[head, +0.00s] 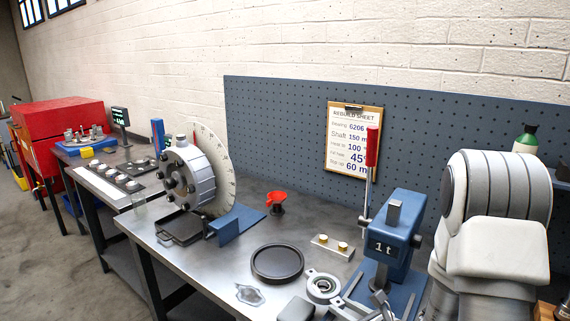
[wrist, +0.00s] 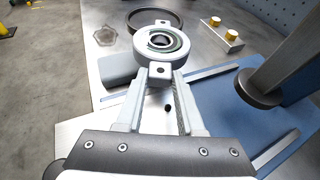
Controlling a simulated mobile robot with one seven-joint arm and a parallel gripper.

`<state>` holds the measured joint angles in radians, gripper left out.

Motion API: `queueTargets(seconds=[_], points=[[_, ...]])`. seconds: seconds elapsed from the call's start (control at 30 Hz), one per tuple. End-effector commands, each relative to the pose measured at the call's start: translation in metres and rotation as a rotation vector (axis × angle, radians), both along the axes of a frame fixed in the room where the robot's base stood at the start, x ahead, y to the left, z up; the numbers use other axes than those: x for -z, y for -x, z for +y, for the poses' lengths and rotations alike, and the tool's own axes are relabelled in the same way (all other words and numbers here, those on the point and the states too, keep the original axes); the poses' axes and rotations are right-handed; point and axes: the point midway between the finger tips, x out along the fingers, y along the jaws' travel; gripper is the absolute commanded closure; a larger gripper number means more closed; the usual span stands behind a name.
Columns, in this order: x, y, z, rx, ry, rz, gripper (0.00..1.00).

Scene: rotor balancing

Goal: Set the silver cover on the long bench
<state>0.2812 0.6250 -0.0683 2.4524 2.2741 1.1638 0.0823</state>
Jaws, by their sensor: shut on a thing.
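The silver cover (head: 323,288) is a round ring with small ears and a dark bore. It also shows in the wrist view (wrist: 161,44), at the tips of my gripper (wrist: 164,76). Both fingers are shut on its near ear. The cover is roughly level, over the steel top of the long bench (head: 215,262), beside the blue press base. I cannot tell whether it touches anything below. In the head view my gripper is mostly cut off by the lower edge.
A black round tray (head: 277,263) lies just beyond the cover, with a clear hexagonal dish (head: 249,294) to its left. A block with brass plugs (head: 332,246) and the blue press (head: 393,245) stand close on the right. The rotor with its dial (head: 190,175) stands farther left.

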Motion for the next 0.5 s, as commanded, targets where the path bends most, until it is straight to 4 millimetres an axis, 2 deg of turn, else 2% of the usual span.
queueTargets(seconds=[0.13, 0.43, 0.5], points=[[-0.009, -0.001, 0.0, 0.0, -0.001, -0.009, 1.0], [-0.052, -0.001, 0.0, -0.001, 0.0, -0.009, 1.0], [-0.056, -0.001, 0.0, 0.0, -0.001, -0.009, 1.0]])
